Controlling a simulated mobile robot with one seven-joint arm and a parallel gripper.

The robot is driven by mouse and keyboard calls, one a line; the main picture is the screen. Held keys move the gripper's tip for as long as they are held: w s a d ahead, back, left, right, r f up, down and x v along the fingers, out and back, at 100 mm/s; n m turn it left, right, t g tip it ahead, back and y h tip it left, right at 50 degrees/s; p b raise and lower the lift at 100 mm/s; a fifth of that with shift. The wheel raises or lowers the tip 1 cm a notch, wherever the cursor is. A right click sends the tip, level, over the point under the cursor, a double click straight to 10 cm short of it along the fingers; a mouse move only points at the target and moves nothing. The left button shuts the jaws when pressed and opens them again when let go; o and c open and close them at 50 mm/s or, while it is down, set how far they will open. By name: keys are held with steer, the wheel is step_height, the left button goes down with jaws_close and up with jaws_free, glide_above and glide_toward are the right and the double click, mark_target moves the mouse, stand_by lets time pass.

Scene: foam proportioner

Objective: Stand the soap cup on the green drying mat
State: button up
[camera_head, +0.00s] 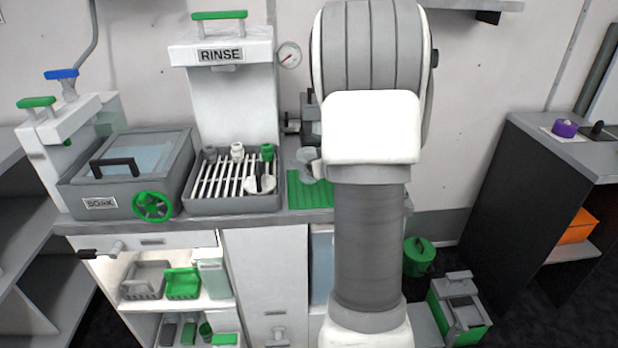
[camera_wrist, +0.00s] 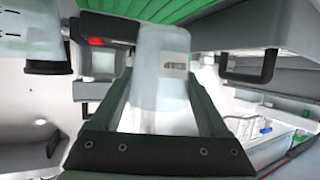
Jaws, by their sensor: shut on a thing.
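My gripper (camera_wrist: 160,100) is shut on a pale, whitish cup with a small label (camera_wrist: 150,75), seen between the two dark green fingers in the wrist view. The green drying mat (camera_head: 308,192) lies on the counter right of the grey rack, partly hidden behind my arm in the head view. A small clear object (camera_head: 307,166) shows just above or on the mat; I cannot tell which. My gripper is mostly hidden behind my arm there.
A grey rack tray (camera_head: 235,205) with several small white and green items stands left of the mat. The RINSE station (camera_head: 232,100) rises behind it, and the SOAK tank (camera_head: 120,185) with its green wheel stands further left. A gauge (camera_head: 289,55) is on the wall.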

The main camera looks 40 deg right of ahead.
steer(key=shift+w+f+b, duration=0.1)
steer(key=shift+f+b, duration=0.65)
steer(key=shift+f, duration=1.25)
steer(key=shift+f, duration=0.1)
steer(key=shift+f, duration=0.2)
steer(key=o, duration=1.2)
steer(key=shift+r, duration=0.1)
steer(key=shift+r, duration=0.1)
steer(key=shift+r, duration=0.25)
steer(key=p+v, duration=0.2)
steer(key=v, duration=1)
steer(key=shift+f, duration=0.25)
